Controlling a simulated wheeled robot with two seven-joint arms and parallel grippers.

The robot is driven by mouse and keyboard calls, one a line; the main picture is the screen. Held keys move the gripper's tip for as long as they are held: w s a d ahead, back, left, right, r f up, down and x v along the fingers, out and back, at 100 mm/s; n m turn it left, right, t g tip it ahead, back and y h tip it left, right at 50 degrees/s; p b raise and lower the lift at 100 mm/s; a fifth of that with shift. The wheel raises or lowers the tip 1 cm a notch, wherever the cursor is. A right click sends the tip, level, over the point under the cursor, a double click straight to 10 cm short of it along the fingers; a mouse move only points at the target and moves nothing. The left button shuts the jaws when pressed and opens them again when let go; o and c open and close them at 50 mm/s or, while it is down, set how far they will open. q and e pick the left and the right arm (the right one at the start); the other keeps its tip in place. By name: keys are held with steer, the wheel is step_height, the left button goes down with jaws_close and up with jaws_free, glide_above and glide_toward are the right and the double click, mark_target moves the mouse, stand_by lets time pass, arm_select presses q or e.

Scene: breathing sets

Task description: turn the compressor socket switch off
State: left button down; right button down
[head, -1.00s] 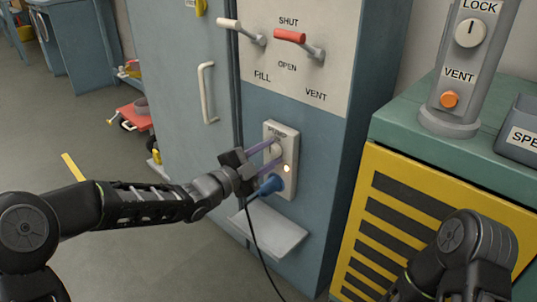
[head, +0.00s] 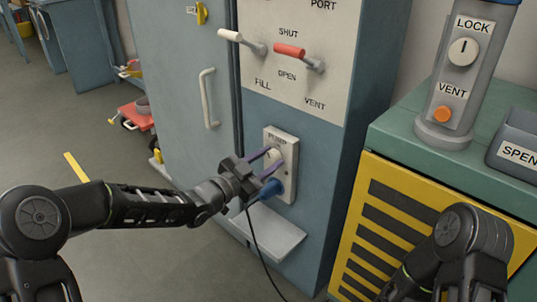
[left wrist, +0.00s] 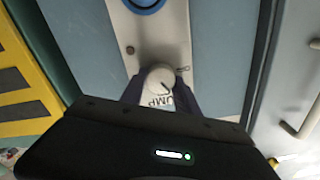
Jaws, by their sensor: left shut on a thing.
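A pale socket plate (head: 287,190) labelled PUMP is on the front of the blue cabinet. Its round white switch knob (left wrist: 158,82) sits between the fingers of my left gripper (head: 272,163), which is shut on it. In the left wrist view a mark at the knob's edge points to the right. A blue plug (head: 269,192) with a black cable is in the socket below the knob. A small lamp (left wrist: 130,50) beside the knob looks dark. My right arm shows at the lower right of the head view, but its gripper is out of view.
A small grey shelf (head: 270,232) juts out below the socket. Above are a white-handled lever (head: 230,35) and a red-handled lever (head: 290,50). A green-topped bench (head: 410,140) with a LOCK and VENT post (head: 440,125) stands to the right.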

arm_select(q)
steer(key=n+p, duration=0.3)
steer(key=n, duration=0.3)
steer(key=shift+r+n+p, duration=0.1)
steer(key=shift+n+p, duration=0.2)
steer(key=shift+p, duration=0.1)
steer(key=n+p, duration=0.1)
steer(key=n, duration=0.2)
steer(key=shift+p, duration=0.3)
steer(key=shift+n+p, duration=0.35)
steer(key=shift+n, duration=0.55)
arm_select(e)
step_height(320, 180, up, 7)
steer(key=s, duration=0.1)
steer(key=shift+s, duration=0.15)
arm_select(q)
steer(key=c, duration=0.9)
jaws_free()
steer(key=shift+w+a, duration=0.1)
steer(key=p+v, duration=0.1)
steer(key=v, duration=0.7)
steer(key=shift+p, duration=0.4)
arm_select(e)
steer(key=shift+s+a+r+g, duration=0.1)
steer(key=shift+a+r+g, duration=0.05)
steer(key=shift+r, duration=0.3)
steer(key=shift+s+a+r+g, duration=0.1)
steer(key=shift+r+g, duration=0.05)
steer(key=shift+r, duration=0.3)
